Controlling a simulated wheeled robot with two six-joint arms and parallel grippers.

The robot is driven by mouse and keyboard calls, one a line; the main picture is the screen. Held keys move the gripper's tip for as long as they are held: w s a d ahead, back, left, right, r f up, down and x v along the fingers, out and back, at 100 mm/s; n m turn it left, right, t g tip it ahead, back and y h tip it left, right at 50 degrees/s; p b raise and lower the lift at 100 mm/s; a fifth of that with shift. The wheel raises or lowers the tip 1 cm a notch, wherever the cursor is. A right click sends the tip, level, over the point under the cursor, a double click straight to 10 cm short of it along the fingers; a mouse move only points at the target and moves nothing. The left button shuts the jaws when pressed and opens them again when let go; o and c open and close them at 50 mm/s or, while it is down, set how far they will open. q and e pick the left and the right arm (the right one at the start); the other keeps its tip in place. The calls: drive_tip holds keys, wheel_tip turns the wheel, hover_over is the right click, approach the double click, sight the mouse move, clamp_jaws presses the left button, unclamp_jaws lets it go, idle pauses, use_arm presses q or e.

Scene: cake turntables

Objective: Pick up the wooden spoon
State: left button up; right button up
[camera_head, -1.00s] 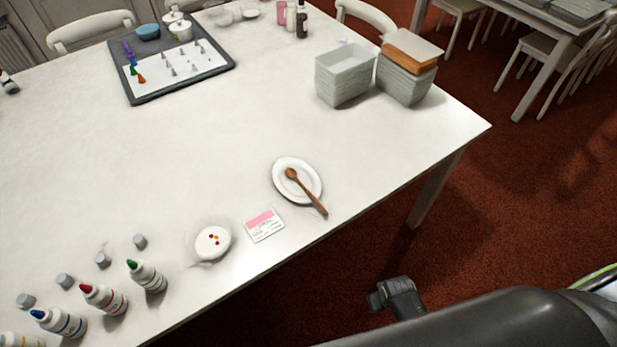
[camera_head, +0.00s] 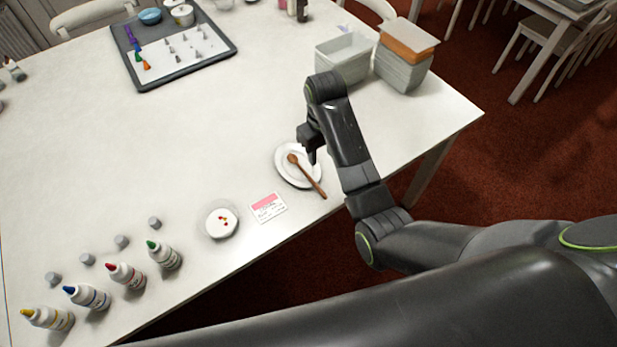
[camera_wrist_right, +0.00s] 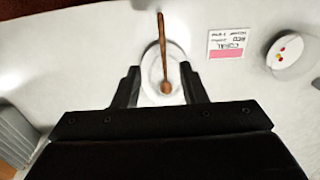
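The wooden spoon (camera_head: 309,177) lies on a small white plate (camera_head: 286,178), its bowl on the plate and its handle reaching past the rim toward the table's front edge. My right gripper (camera_head: 308,158) is over the plate, above the spoon's bowl end. In the right wrist view the gripper (camera_wrist_right: 161,92) is open. The spoon (camera_wrist_right: 162,45) shows between its two fingers, with the bowl low and the handle pointing up in the picture. The fingers are apart from the spoon. My left gripper is not in view.
A pink-and-white card (camera_head: 268,208) and a white dish with red and yellow bits (camera_head: 221,223) are left of the plate. Several colour bottles (camera_head: 126,275) stand at the front left. Grey containers (camera_head: 343,59) are behind my right arm. The table's middle is clear.

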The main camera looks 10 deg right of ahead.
drive_tip(key=p, duration=0.1)
hover_over(318, 187)
drive_tip(key=f, duration=0.9)
drive_tip(key=shift+d+f, duration=0.2)
drive_tip(key=shift+f, duration=0.15)
drive_tip(key=shift+a+f+p, duration=0.1)
drive_tip(key=shift+f+p, duration=0.2)
drive_tip(key=shift+f, duration=0.7)
drive_tip(key=shift+w+a+f, duration=0.1)
drive_tip(key=shift+a+f, duration=0.05)
drive_tip(key=shift+f, duration=1.9)
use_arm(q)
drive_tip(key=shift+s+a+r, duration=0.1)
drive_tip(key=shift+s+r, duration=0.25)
use_arm(e)
clamp_jaws()
